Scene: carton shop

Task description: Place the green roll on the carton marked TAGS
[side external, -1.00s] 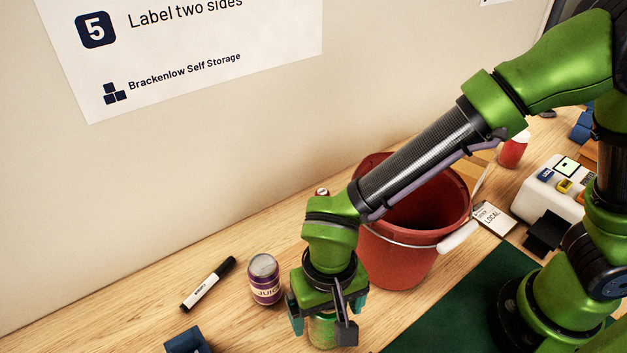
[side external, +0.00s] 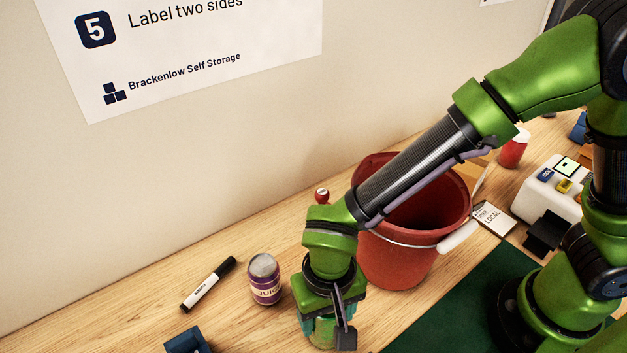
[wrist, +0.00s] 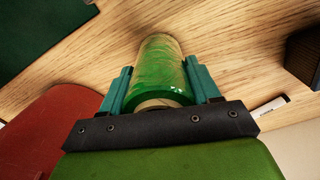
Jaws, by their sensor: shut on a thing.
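The green roll (wrist: 160,72) stands between the two teal fingers of my gripper (wrist: 161,88) in the wrist view, with a finger against each side. In the side external view my gripper (side external: 321,330) points down at the front of the table, and only a little of the green roll (side external: 321,338) shows between its fingers. My gripper is shut on the roll, which is at or close to the table top; I cannot tell whether it touches the wood. No carton marked TAGS can be made out in either view.
A red bucket (side external: 400,262) stands close behind and right of my gripper. A purple juice can (side external: 265,282) and a marker (side external: 208,284) are to the left, with a blue box (side external: 186,342) at the front. A dark green mat (side external: 470,308) lies to the right.

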